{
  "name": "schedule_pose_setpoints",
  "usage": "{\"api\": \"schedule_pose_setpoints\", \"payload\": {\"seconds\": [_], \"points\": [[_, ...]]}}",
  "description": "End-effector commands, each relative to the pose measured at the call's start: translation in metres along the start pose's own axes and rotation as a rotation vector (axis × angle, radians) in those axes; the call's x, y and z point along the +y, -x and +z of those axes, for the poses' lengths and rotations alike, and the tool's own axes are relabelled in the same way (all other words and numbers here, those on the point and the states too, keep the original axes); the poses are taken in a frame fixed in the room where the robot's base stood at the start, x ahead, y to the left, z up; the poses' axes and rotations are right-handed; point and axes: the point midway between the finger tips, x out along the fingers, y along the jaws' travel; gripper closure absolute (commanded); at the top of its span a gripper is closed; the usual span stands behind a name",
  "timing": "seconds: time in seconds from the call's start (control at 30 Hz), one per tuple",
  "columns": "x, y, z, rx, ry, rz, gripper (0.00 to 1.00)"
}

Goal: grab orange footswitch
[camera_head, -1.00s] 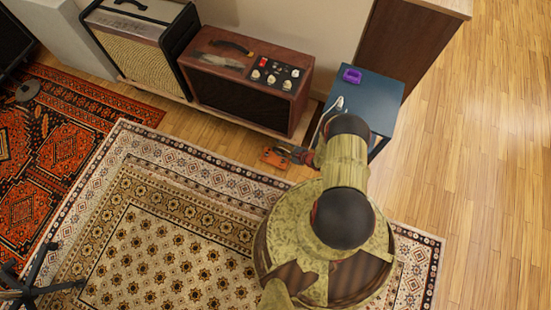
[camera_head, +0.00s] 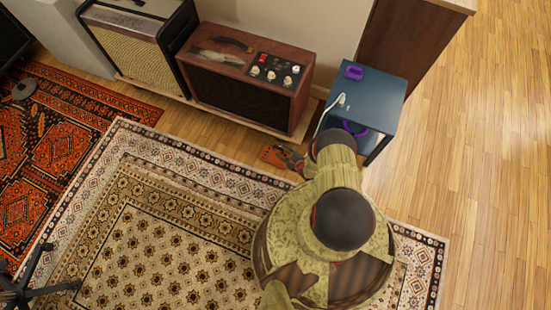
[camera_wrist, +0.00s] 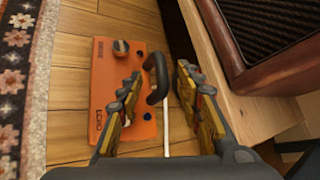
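The orange footswitch (camera_head: 279,157) lies on the wood floor between the rug and the brown amp, partly hidden by my arm in the head view. In the wrist view the flat orange footswitch (camera_wrist: 104,72) has a round metal knob and dark lettering. A black curved loop (camera_wrist: 157,78) rises at its right edge; I cannot tell whether it is a handle or a cable. My gripper (camera_wrist: 158,73) is open, with the left finger over the footswitch's right part and the right finger over floor beyond its edge. The loop shows between the fingers. Contact cannot be told.
The brown amp (camera_head: 245,80) stands behind the footswitch and close to the right finger. A blue cabinet (camera_head: 375,100) with purple items and a white cable is to the right. The patterned rug (camera_head: 170,235) covers the floor in front. Open wood floor (camera_head: 480,150) lies at right.

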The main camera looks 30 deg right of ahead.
Motion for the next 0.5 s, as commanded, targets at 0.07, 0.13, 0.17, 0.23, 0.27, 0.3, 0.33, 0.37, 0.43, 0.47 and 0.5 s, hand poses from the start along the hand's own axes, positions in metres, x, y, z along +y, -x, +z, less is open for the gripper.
{"api": "schedule_pose_setpoints", "payload": {"seconds": [0.07, 0.13, 0.17, 0.23, 0.27, 0.3, 0.33, 0.37, 0.43, 0.47, 0.5], "points": [[0.0009, -0.0082, -0.0005, -0.001, 0.001, 0.0, 0.64], [-0.0003, -0.0094, 0.0, 0.0, 0.0, -0.001, 0.64], [-0.0007, -0.0092, 0.0002, 0.0, 0.0, -0.001, 0.64], [-0.0012, -0.0087, 0.0006, 0.0, 0.0, -0.001, 0.64], [-0.0012, -0.0087, 0.0006, 0.0, 0.0, -0.001, 0.64], [-0.0012, -0.0086, 0.0007, 0.0, 0.0, -0.001, 0.65], [-0.0012, -0.0086, 0.0007, 0.0, 0.0, -0.001, 0.67], [-0.0012, -0.0086, 0.0007, 0.0, 0.0, -0.001, 0.69], [-0.0011, -0.0085, 0.0007, 0.0, 0.0, -0.001, 0.73], [-0.001, -0.0085, 0.0007, 0.0, 0.0, -0.001, 0.74], [-0.001, -0.0085, 0.0006, 0.0, 0.0, -0.001, 0.77]]}}
